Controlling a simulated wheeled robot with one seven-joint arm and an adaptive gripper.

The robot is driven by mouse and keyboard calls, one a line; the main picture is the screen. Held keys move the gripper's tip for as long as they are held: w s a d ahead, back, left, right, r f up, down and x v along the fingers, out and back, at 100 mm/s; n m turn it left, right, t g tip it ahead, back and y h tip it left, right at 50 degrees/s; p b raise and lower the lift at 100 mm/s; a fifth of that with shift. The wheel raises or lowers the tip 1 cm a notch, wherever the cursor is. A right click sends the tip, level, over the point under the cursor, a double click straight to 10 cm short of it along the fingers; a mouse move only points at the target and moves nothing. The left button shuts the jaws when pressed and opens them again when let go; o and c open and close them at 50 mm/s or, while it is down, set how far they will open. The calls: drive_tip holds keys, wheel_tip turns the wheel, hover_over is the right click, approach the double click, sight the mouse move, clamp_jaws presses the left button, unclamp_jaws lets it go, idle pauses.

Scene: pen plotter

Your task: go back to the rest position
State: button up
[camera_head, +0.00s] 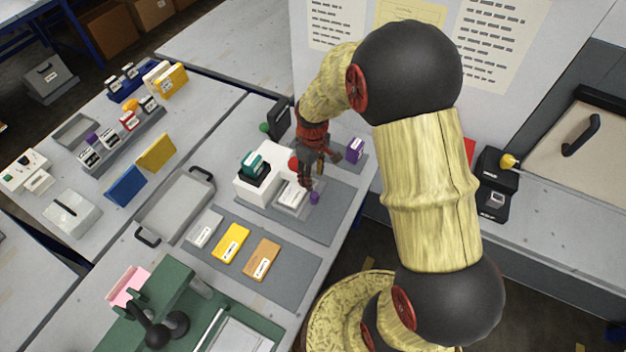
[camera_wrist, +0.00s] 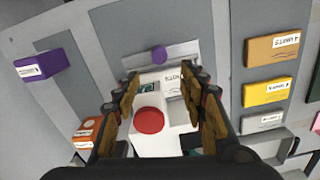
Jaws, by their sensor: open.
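My gripper (camera_head: 312,172) hangs over the white device on the grey mat in the head view. In the wrist view my gripper (camera_wrist: 163,92) is open, with its two fingers apart and nothing held between them. Below and between the fingers are a round red button (camera_wrist: 149,120) on the white device (camera_wrist: 170,143) and a light plate (camera_wrist: 178,58) with a purple knob (camera_wrist: 160,54). In the head view the white device (camera_head: 246,190) carries a dark green block (camera_head: 254,166). My arm hides part of the table's right side.
A purple box (camera_head: 354,150) stands right of my gripper. White, yellow and orange boxes (camera_head: 231,243) lie in front on a grey mat. A grey tray (camera_head: 172,210) is to the left. A wall panel (camera_head: 318,60) with papers rises behind the arm. A green press (camera_head: 160,300) stands at the front.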

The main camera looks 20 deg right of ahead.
idle(0.6)
drive_tip(key=s+a+r+m+t+b, duration=0.1)
drive_tip(key=s+a+r+m+t, duration=0.1)
drive_tip(key=s+r, duration=0.8)
drive_tip(key=s+a+r+m+t+b, duration=0.2)
drive_tip(key=s+r, duration=0.8)
drive_tip(key=r, duration=0.5)
drive_tip(key=shift+s+a+r+m+t, duration=0.2)
drive_tip(key=shift+a+r+m+t, duration=0.1)
drive_tip(key=shift+a+m+t, duration=0.45)
